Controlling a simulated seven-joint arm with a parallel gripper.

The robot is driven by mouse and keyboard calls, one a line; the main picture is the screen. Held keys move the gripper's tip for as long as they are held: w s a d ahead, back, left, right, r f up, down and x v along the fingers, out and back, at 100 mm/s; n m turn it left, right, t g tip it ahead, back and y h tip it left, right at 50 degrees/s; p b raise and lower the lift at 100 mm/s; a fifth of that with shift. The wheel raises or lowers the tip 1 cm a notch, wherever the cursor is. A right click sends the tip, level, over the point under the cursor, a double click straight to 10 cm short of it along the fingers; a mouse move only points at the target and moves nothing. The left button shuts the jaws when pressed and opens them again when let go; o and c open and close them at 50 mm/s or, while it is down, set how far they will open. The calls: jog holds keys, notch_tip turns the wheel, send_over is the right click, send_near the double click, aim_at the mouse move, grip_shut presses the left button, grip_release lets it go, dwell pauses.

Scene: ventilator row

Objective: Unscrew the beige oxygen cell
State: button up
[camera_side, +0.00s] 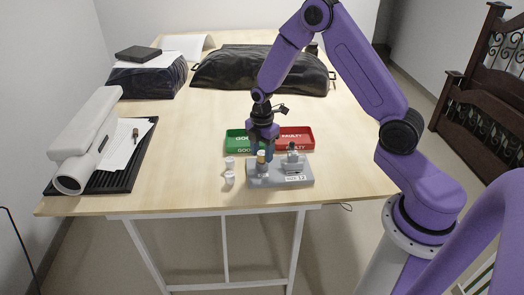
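The beige oxygen cell (262,157) stands upright on the left part of a grey base block (280,181) near the front of the table. My gripper (263,150) points straight down at the cell's top. The fingers are small and dark here, so whether they touch or grip the cell is unclear. A metal fitting (293,162) stands on the right part of the same block, above a small white label.
Behind the block are a green tray (237,150) marked GOOD and a red tray (304,145) marked FAULTY. Small white cups (229,163) stand left of the block. A white cylindrical device (88,140) and black tray lie far left. Dark bags are at the back; the table centre-left is clear.

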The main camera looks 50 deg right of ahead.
jog(key=c, duration=0.7)
jog(key=n, duration=0.5)
jog(key=shift+n, duration=0.6)
jog(key=n, duration=0.4)
jog(key=shift+n, duration=1)
jog(key=n, duration=0.4)
jog(key=shift+n, duration=0.4)
jog(key=shift+d, duration=0.1)
